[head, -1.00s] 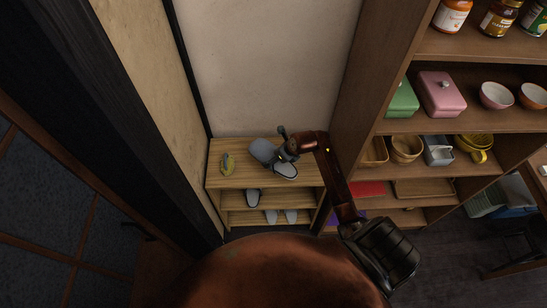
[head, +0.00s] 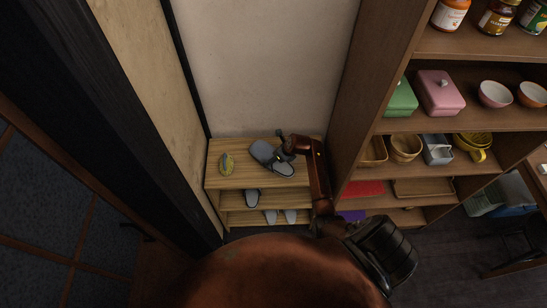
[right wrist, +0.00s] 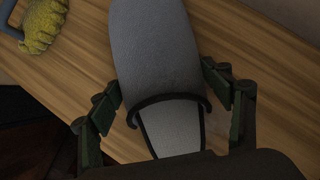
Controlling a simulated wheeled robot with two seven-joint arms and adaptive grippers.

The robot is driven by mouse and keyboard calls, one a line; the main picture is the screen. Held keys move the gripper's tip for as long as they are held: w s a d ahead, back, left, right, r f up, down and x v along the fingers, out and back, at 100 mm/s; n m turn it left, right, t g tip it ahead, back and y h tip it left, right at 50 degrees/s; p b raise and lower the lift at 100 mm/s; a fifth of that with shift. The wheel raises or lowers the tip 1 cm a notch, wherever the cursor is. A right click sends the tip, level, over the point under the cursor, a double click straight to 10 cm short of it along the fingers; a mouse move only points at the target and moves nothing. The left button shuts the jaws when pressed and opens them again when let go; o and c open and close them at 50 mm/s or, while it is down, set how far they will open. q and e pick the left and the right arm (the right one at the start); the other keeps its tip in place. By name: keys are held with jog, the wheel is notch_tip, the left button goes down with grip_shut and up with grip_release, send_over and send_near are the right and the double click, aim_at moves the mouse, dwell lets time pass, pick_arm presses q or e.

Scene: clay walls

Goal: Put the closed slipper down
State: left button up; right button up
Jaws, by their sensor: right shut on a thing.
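The closed slipper is grey, with a covered toe (head: 262,152) and a pale insole (head: 284,170), at the top board of the small wooden shoe rack (head: 240,181). In the right wrist view the grey slipper (right wrist: 158,55) fills the middle, its dark-rimmed opening toward me. My right gripper (head: 286,151) is shut on the slipper; its fingers (right wrist: 168,103) show on either side of it. The slipper looks level and very low over the board; I cannot tell whether its sole touches. My left gripper is not in view.
A yellow-green textured item (head: 227,163) lies on the rack top at left, also at the wrist view's upper left (right wrist: 47,22). More slippers (head: 252,197) sit on lower boards. A wall stands behind, and a tall brown shelf (head: 350,120) is close at right.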

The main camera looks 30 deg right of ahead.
jog(key=o, duration=0.8)
jog(key=shift+f, duration=0.15)
jog(key=o, duration=0.4)
